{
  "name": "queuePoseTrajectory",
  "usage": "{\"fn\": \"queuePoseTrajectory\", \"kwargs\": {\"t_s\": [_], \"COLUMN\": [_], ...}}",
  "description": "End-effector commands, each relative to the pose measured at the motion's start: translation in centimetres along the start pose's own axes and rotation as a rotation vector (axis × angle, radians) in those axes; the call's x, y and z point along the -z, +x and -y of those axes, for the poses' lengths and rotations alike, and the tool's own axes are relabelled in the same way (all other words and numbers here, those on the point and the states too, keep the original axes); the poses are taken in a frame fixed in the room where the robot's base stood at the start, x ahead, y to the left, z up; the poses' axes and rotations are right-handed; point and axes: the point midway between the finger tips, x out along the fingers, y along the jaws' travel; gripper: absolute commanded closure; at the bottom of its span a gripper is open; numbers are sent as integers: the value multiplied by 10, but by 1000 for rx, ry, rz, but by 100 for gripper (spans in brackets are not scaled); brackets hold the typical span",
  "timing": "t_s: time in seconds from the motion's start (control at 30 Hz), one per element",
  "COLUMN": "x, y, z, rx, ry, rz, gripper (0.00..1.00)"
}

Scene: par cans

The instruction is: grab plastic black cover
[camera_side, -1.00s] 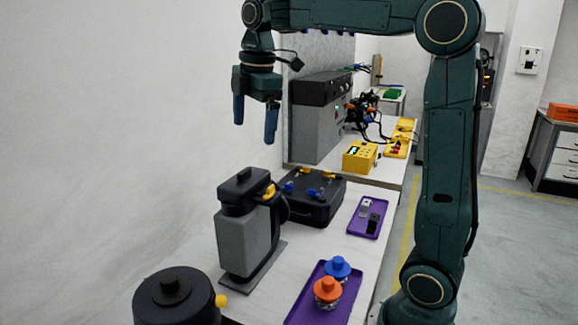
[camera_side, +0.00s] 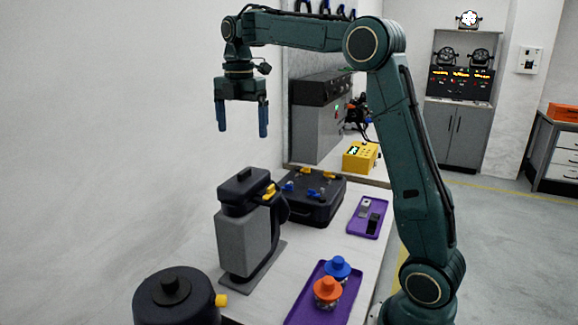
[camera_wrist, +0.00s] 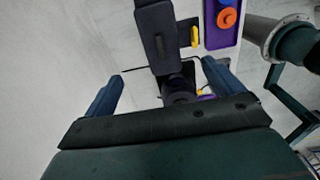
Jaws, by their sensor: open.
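A black cover (camera_side: 246,189) sits on top of a grey upright housing (camera_side: 246,242), with a yellow latch (camera_side: 269,192) at its right. In the wrist view the black cover (camera_wrist: 155,35) shows from above, beyond the fingers, and its top end is cut off. My gripper (camera_side: 243,131) hangs above the cover with both blue fingers pointing down, apart and empty. A clear gap lies between fingertips and cover. In the wrist view, my gripper (camera_wrist: 160,72) has its fingers spread to either side.
A black case (camera_side: 312,200) with yellow and blue latches stands behind the housing. A purple tray (camera_side: 306,306) holds orange- and blue-topped jars; another purple tray (camera_side: 357,231) holds small blocks. A round black can (camera_side: 178,300) stands front left. A white wall is at left.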

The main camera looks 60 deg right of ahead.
Motion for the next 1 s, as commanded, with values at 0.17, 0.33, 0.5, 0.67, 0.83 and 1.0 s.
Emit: {"fn": "queuePoseTrajectory", "kwargs": {"t_s": [0.17,0.33,0.5,0.67,0.83,1.0], "x": [0,1,1,1,1,1], "y": [20,44,65,74,75,82], "z": [1,1,1,1,0,1], "rx": [3,3,3,1,0,2], "ry": [0,0,1,1,1,1], "rz": [-1,-1,-1,0,0,-1], "gripper": [7,7,7,7,7,7]}}
